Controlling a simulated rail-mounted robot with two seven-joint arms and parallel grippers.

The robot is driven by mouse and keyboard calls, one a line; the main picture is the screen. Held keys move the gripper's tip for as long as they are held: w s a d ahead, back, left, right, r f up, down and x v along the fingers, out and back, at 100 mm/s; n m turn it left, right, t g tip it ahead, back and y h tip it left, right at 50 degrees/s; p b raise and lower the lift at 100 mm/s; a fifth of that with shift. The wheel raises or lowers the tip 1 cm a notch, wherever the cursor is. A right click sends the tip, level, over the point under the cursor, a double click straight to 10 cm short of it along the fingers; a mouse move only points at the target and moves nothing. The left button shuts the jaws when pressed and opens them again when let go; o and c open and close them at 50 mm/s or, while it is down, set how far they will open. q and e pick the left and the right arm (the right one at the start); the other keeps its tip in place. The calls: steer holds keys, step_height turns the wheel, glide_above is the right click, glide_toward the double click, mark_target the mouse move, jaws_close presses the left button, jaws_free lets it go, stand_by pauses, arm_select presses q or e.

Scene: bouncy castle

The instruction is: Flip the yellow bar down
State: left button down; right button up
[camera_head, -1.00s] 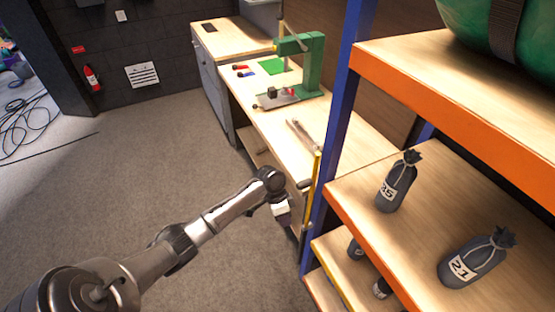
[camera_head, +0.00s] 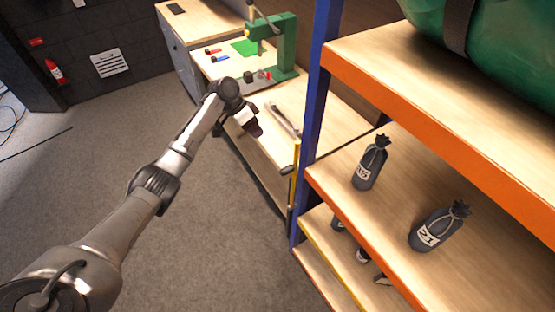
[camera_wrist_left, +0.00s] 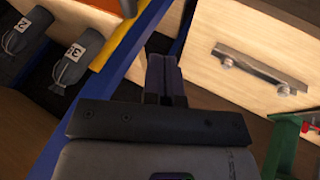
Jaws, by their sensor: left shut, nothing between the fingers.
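The yellow bar (camera_head: 293,186) stands upright beside the blue shelf post in the head view. My left gripper (camera_head: 256,131) is beyond and left of it, over the near edge of the wooden workbench, apart from the bar. In the left wrist view my left gripper's fingers (camera_wrist_left: 164,76) are together with nothing between them. My right gripper is in neither view.
The blue post (camera_head: 317,100) and orange-edged shelf (camera_head: 430,105) stand right of the bar. Dark numbered bags (camera_head: 370,162) sit on the middle shelf. The workbench (camera_head: 330,125) holds a metal handle (camera_head: 283,119) and a green press (camera_head: 287,45).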

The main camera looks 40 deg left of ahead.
arm_select(q)
steer(key=d+f+p, duration=0.1)
steer(key=d+f, duration=0.8)
steer(key=shift+w, duration=0.4)
stand_by(0.4)
